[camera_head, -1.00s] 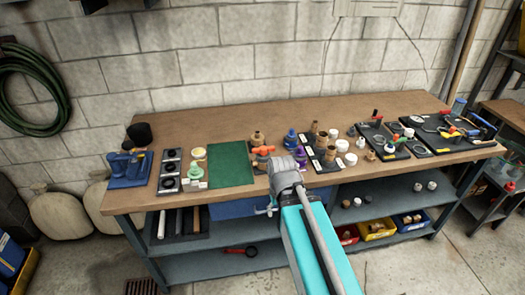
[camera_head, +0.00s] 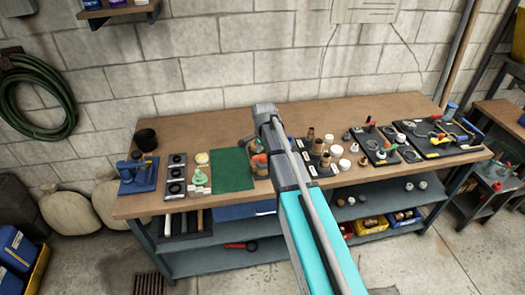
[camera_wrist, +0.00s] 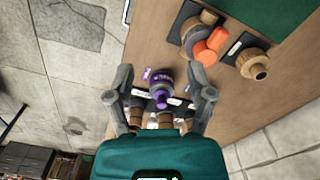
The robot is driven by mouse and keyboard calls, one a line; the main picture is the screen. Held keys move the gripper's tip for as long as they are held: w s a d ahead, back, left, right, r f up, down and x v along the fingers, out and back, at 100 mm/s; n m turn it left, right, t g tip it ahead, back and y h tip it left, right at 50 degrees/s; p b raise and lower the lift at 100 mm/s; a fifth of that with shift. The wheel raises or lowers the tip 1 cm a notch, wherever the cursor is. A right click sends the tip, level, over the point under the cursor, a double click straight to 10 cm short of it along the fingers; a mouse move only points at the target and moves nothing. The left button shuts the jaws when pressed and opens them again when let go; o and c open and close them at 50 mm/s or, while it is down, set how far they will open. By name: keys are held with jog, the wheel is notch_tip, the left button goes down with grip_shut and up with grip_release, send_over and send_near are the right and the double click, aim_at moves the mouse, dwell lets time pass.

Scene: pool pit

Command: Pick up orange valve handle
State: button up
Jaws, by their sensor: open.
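The orange valve handle (camera_wrist: 208,46) lies at the upper right of the wrist view, against a brown, brass-looking fitting (camera_wrist: 190,30) on the bench. In the head view only a bit of the orange handle (camera_head: 259,158) shows; my arm hides the rest. My gripper (camera_wrist: 161,88) is open and empty in the wrist view, its fingers spread above the bench. The handle is ahead and right of the fingertips, apart from them. A purple fitting (camera_wrist: 161,92) appears between the fingers in the picture, seemingly below them. The fingers are not clear in the head view.
Another brass fitting (camera_wrist: 254,63) stands right of the handle. A green mat (camera_head: 232,168) lies left of it on the bench. Several brown fittings and white caps (camera_head: 336,151) stand to the right. The block wall (camera_head: 230,60) rises behind the bench.

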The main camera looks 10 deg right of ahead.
aim_at(259, 157)
jog(key=w+r+m+p, duration=0.3)
jog(key=w+r+m, duration=0.1)
jog(key=w, duration=0.4)
jog(key=shift+a+r+m, duration=0.2)
jog(key=shift+m, duration=0.3)
notch_tip(259, 157, down, 9)
jog(key=b, duration=0.8)
jog(key=shift+r, duration=0.2)
jog(key=shift+f+b, duration=0.1)
jog(key=shift+b, duration=0.2)
jog(key=shift+a+f+b, duration=0.1)
jog(key=shift+f+b, duration=2.4)
jog(key=shift+c, duration=0.2)
grip_shut()
